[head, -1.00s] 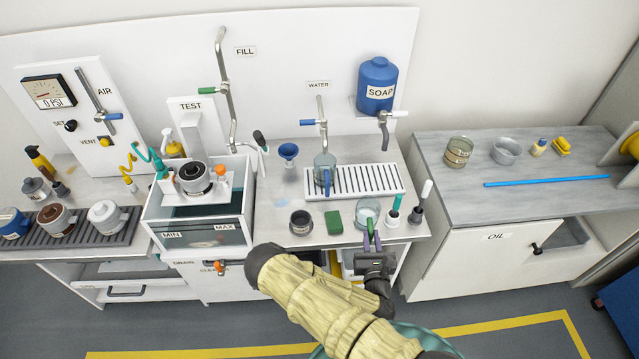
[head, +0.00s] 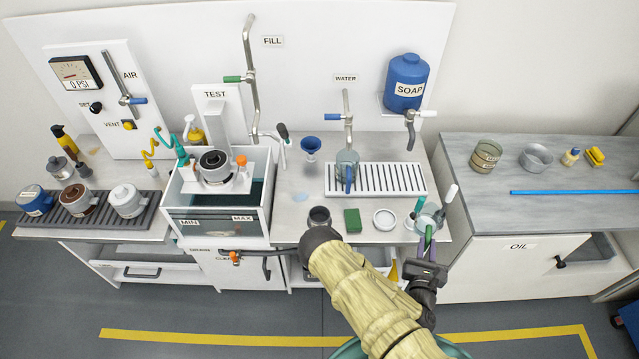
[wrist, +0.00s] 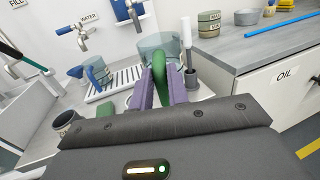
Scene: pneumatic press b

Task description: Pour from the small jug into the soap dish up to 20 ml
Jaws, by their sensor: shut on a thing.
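The small jug is clear glass with a green handle (head: 428,240). My gripper (head: 426,250) is shut on that handle, holding the jug at the counter's front right corner. In the wrist view the purple fingers (wrist: 163,88) close on either side of the green handle, and the glass body (wrist: 152,42) is beyond them, looking roughly upright. I cannot make out any liquid level in it. The soap dish (head: 385,219), a small round white dish, stands on the counter to the left of the jug. The jug is apart from it in the head view.
A green sponge (head: 353,220) and a dark cup (head: 319,217) stand left of the dish. Brushes in holders (head: 447,200) crowd the jug. A blue-handled jug (head: 347,168) stands on the drip grate under the water tap. The soap tank (head: 406,82) hangs behind.

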